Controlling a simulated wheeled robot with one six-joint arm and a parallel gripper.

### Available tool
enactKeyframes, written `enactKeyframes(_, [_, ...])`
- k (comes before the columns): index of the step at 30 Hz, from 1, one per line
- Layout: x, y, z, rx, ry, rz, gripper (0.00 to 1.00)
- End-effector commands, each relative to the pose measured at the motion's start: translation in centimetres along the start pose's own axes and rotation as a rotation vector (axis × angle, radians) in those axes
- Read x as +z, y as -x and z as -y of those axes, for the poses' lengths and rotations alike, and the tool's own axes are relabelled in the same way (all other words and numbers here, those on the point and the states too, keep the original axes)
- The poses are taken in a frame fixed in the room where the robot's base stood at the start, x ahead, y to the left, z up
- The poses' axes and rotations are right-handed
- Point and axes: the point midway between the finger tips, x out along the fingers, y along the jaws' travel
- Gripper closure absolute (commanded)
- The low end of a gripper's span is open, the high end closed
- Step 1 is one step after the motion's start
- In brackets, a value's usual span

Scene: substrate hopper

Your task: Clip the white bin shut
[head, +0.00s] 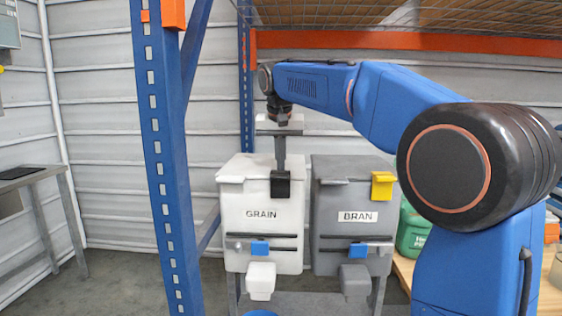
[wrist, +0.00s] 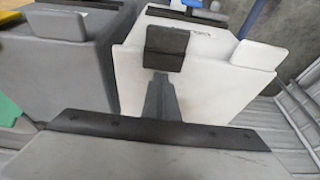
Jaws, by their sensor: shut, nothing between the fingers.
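The white bin (head: 262,215), labelled GRAIN, stands left of the grey bin; its white lid looks lowered. It also shows in the wrist view (wrist: 215,85), with a pale tab on its lid's front edge. My gripper (head: 280,187) points down at the right part of the white bin's front upper edge. Its dark fingertips also show in the wrist view (wrist: 166,46), shut together and empty.
The grey bin (head: 350,235), labelled BRAN, stands close on the right. A blue rack post (head: 168,150) rises in front at the left. A mesh shelf (head: 440,18) with an orange beam is overhead. A green jug (head: 411,232) stands right of the bins.

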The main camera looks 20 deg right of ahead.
Motion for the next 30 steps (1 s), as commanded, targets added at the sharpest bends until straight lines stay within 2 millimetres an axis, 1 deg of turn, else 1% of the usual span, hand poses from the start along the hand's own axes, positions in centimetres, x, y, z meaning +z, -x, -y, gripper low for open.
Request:
enactKeyframes(7, [0.1, 0.1, 0.0, 0.000, 0.000, -0.009, 1.00])
enactKeyframes(20, [0.7, 0.5, 0.0, -0.001, 0.001, -0.077, 1.00])
enactKeyframes(26, [1.3, 0.9, 0.0, -0.001, 0.002, -0.133, 1.00])
enactKeyframes(30, [2.1, 1.3, 0.0, -0.001, 0.003, -0.209, 1.00])
